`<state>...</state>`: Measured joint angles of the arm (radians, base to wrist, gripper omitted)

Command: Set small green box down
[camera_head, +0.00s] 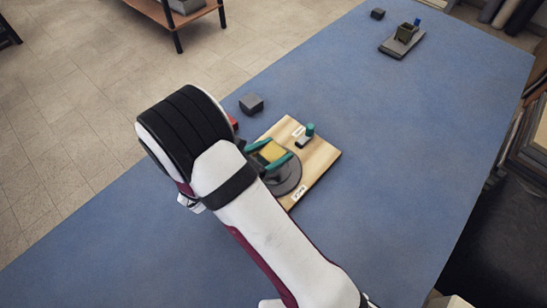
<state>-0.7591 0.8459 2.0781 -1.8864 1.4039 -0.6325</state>
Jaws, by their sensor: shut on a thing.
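My gripper (270,152) is over the wooden board (322,154), with its two teal fingers shut on a small yellow block (272,151). I cannot tell whether the block touches the board or hangs just above it. The dark round wrist of my gripper hides part of the board. I see no plainly green box between the fingers. A dark olive-green box-like thing (405,33) stands on a grey tray (391,47) at the far right of the table, away from my gripper.
A teal-topped peg (310,130) stands on the board beside a white label. A dark grey block (251,103) and a partly hidden red thing (233,122) lie left of the board. A small dark block (378,13) is farther back. The blue table (400,140) is clear right of the board.

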